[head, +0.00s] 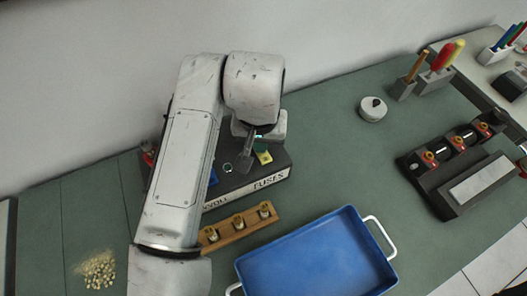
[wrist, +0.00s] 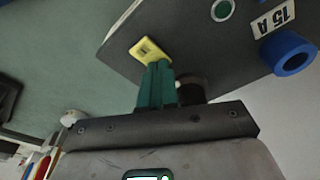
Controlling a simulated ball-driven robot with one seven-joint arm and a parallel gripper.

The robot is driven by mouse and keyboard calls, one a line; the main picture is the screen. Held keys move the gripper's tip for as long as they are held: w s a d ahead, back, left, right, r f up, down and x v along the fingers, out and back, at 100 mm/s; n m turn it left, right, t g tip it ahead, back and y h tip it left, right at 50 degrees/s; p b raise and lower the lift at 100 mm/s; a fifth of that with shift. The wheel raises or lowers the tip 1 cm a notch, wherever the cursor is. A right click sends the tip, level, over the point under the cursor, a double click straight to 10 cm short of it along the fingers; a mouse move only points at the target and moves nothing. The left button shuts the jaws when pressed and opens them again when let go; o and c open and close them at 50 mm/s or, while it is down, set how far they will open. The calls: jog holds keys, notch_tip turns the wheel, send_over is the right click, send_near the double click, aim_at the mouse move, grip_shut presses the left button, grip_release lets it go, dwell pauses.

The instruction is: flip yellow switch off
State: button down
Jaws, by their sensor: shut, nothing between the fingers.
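The yellow switch (head: 264,156) sits on top of the dark fuse box (head: 225,182), near its right end. In the wrist view the yellow switch (wrist: 147,50) is a small plate with a dark marking, near the edge of the dark panel. My gripper (head: 245,163) is over the box, just left of the switch. In the wrist view my gripper's (wrist: 158,66) teal fingers are shut and empty, with their tips at the plate's lower edge. I cannot tell whether they touch it. The switch's lever position is not clear.
A wooden block with brass fuses (head: 237,228) lies in front of the box. A blue tray (head: 312,262) stands at the front. A white round object (head: 373,108) is at the back right. In the wrist view a blue ring (wrist: 290,53) sits on the panel. Bench room is free right of the box.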

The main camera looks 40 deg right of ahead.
notch_tip(320, 180, up, 7)
jog(key=p, duration=0.5)
jog(key=shift+p, duration=0.35)
jog(key=shift+s, duration=0.1)
dwell(0.5)
